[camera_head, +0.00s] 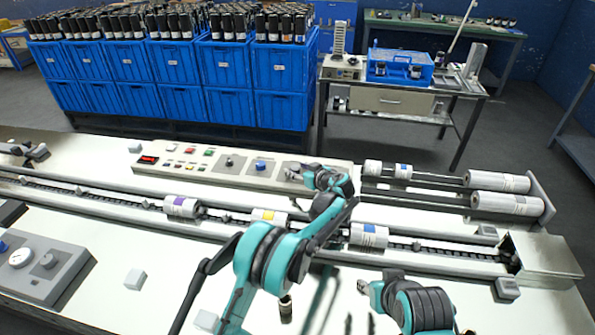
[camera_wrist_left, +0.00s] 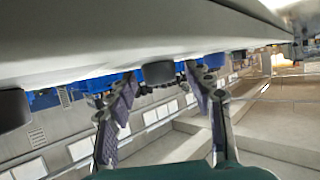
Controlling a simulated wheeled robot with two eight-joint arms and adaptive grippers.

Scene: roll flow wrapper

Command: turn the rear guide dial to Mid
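The long cream control panel (camera_head: 190,168) runs along the back of the table, with a grey dial (camera_head: 229,161) and a blue knob (camera_head: 261,166) on its top. My left gripper (camera_head: 293,171) is over the panel, right of the blue knob. In the left wrist view, which looks upside down, my left gripper (camera_wrist_left: 160,84) is open, its fingers apart on either side of a dark grey knob (camera_wrist_left: 158,72). Contact cannot be told. The blue knob (camera_wrist_left: 213,61) is beside it. Dial labels are unreadable. My right gripper (camera_head: 364,288) is low at the front; its opening is unclear.
A conveyor (camera_head: 128,198) with wrapped rolls crosses the table in front of the panel. White film rolls (camera_head: 497,182) lie at right. A grey dial box (camera_head: 45,268) sits at front left. Blue crates (camera_head: 175,65) stand behind the table.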

